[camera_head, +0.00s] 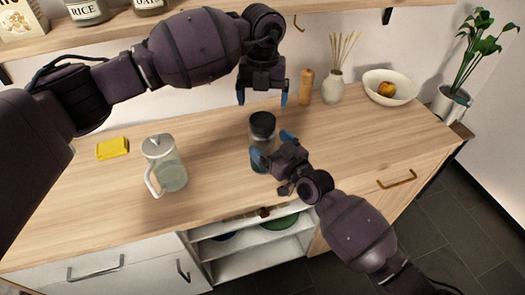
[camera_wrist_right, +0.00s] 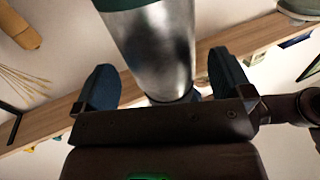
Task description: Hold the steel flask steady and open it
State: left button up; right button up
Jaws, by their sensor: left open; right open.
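The steel flask (camera_head: 262,130) stands upright on the wooden counter, with a dark cap (camera_head: 262,119) on top. My right gripper (camera_head: 272,149) is open at the flask's lower body. In the right wrist view the flask's shiny metal body (camera_wrist_right: 155,50) shows between the two blue fingers of that gripper (camera_wrist_right: 163,85), with gaps at the sides; I cannot tell whether either finger touches it. My left gripper (camera_head: 262,98) is open and empty, pointing down, above and behind the cap in the picture. The flask's lower front is partly hidden by my right gripper.
A glass pitcher (camera_head: 170,176) and a yellow sponge (camera_head: 112,148) are at left. A shelf with jars (camera_head: 88,10) runs overhead.

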jog(key=shift+x, duration=1.3)
